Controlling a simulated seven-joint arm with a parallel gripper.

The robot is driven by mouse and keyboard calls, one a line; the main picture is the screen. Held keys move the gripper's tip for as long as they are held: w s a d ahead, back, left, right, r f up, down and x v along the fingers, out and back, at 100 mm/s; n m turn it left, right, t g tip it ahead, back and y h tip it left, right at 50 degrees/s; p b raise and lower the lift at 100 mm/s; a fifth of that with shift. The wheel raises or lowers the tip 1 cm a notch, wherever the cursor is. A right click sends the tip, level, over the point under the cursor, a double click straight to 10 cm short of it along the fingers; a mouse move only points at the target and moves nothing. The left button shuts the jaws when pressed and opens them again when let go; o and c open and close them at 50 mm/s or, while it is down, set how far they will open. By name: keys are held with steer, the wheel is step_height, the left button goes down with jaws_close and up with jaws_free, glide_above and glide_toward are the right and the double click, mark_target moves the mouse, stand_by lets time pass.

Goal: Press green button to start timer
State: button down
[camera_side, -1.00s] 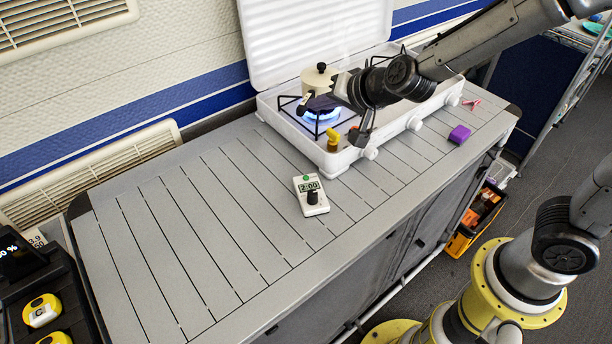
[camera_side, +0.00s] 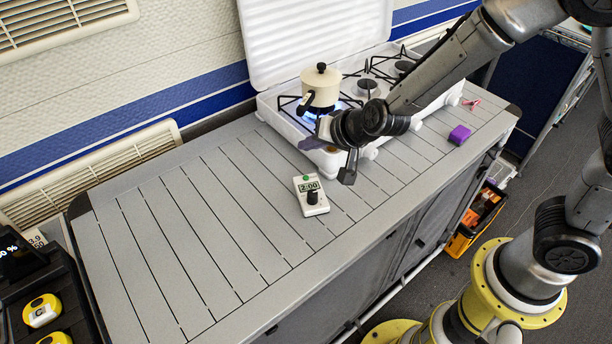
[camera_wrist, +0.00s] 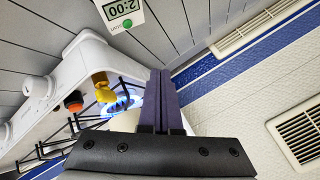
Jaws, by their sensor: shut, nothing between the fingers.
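The white timer (camera_side: 312,199) lies on the slatted counter, its display reading 2:00, with a dark knob below the display. Its green button (camera_side: 306,178) is at the end nearest the stove. In the wrist view the timer (camera_wrist: 123,9) is cut off by the top edge, with the green button (camera_wrist: 127,23) showing. My gripper (camera_side: 304,145) is over the stove's front left corner, beyond the timer and apart from it. In the wrist view my gripper's purple fingers (camera_wrist: 160,73) are shut together and empty.
A white gas stove (camera_side: 290,120) stands behind, with a lit blue burner under a cream pot (camera_side: 322,86). A purple block (camera_side: 459,135) lies on the right. The counter left of the timer is clear.

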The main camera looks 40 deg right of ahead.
mark_target(309, 182)
steer(key=shift+f, duration=3.45)
steer(key=shift+f, duration=0.4)
steer(key=shift+f, duration=0.35)
steer(key=shift+r, duration=0.8)
steer(key=shift+r, duration=2.5)
